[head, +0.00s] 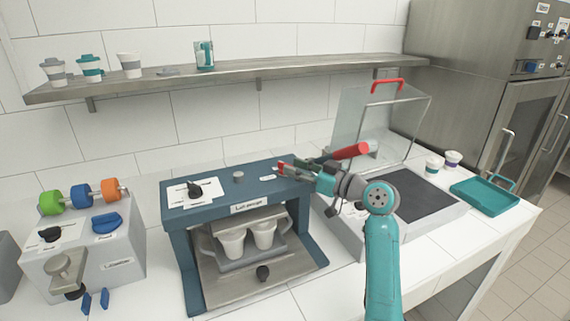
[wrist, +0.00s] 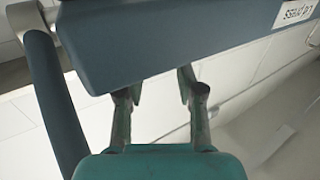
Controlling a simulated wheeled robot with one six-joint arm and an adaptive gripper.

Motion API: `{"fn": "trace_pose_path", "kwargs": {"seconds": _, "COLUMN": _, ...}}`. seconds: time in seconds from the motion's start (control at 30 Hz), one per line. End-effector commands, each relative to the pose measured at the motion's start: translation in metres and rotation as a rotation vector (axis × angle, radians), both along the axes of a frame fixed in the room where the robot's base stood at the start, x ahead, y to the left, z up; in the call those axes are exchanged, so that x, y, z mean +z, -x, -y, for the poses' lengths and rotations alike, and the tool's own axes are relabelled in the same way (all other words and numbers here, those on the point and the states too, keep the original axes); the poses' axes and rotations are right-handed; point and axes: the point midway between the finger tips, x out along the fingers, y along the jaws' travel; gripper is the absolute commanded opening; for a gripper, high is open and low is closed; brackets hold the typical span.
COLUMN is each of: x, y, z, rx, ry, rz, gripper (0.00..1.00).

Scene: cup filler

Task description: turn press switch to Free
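The lid press (head: 178,230) is a dark blue frame at the centre of the counter, labelled on its front. Its black rotary switch (head: 195,188) sits on a white marked plate (head: 218,187) at the top left; the printed words are too small to read. My gripper (head: 285,169) is over the right end of the press top, to the right of the switch and apart from it. In the wrist view its fingers (wrist: 158,82) are spread with nothing visible between them. The blue press body (wrist: 200,35) is close to the fingertips; contact cannot be told.
A red handle (head: 350,152) shows just behind my wrist. White cups (head: 232,242) stand inside the press. A grey machine (head: 95,262) with coloured knobs is at left. A clear-lidded machine (head: 420,197) and teal tray (head: 488,196) are at right. A shelf (head: 240,70) runs above.

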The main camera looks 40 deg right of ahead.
Motion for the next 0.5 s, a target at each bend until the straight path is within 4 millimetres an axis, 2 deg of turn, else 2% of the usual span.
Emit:
{"fn": "trace_pose_path", "kwargs": {"seconds": 0.2, "x": 0.000, "y": -0.029, "z": -0.007, "rx": 0.001, "ry": 0.000, "rz": 0.000, "gripper": 0.38}}
{"fn": "trace_pose_path", "kwargs": {"seconds": 0.5, "x": 0.000, "y": -0.039, "z": -0.009, "rx": -0.001, "ry": 0.001, "rz": 0.000, "gripper": 0.38}}
